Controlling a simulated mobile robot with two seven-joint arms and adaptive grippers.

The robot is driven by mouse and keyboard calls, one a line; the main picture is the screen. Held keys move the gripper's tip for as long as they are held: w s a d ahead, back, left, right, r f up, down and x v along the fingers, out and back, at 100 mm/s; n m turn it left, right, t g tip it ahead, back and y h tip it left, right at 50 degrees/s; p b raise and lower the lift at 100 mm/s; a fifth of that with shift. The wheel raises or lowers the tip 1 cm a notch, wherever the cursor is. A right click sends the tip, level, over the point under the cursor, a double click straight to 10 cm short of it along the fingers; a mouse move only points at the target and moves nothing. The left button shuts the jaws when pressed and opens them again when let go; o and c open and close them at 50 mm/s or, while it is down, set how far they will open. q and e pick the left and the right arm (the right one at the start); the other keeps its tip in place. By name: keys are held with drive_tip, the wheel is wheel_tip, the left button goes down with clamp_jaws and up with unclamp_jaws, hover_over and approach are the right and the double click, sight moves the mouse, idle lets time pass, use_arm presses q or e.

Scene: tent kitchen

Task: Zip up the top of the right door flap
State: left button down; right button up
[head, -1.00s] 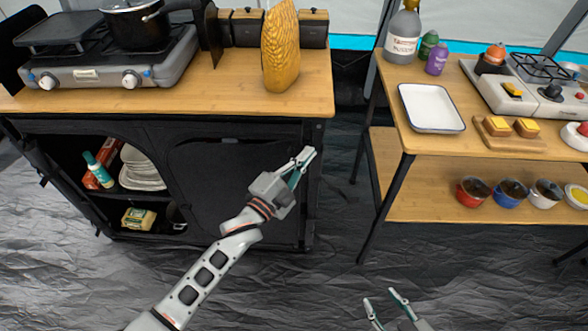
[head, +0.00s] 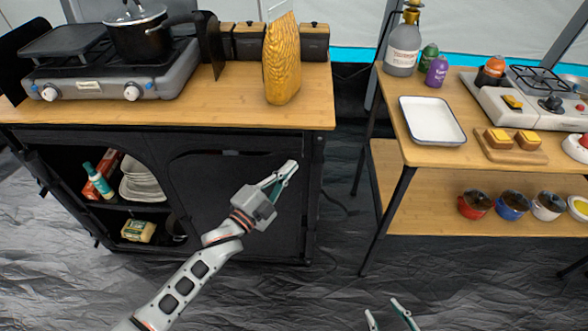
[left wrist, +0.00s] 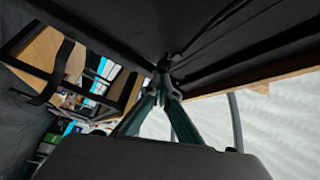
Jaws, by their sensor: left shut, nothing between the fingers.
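The right door flap (head: 225,195) is the black fabric panel on the front of the black cabinet, right of the open shelves, and it hangs closed over that side. A curved seam runs along its top, just below the wooden counter; a zip pull is too small to make out. My left gripper (head: 292,166) is shut and empty in front of the flap's upper right corner. In the left wrist view, its fingertips (left wrist: 165,88) meet close to dark fabric under the counter; contact cannot be told. My right gripper (head: 386,307) is open and empty, low in the picture.
The counter (head: 215,95) carries a stove (head: 110,75) with a pot (head: 138,38) and a yellow textured object (head: 282,60). The left compartment holds plates (head: 143,180). A second wooden table (head: 385,90) stands at the right, with floor between.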

use_arm(q)
drive_tip(key=w+a+b, duration=0.1)
drive_tip(key=a+b, duration=0.2)
drive_tip(key=a, duration=3.1)
drive_tip(key=shift+w+a, duration=0.15)
drive_tip(key=shift+a, duration=0.15)
use_arm(e)
drive_tip(key=shift+w+a+f, duration=0.2)
drive_tip(key=shift+a, duration=0.3)
use_arm(q)
drive_tip(key=shift+a, duration=0.1)
drive_tip(key=shift+r, duration=0.1)
use_arm(e)
drive_tip(key=shift+d+r, duration=0.1)
drive_tip(key=shift+r, duration=0.05)
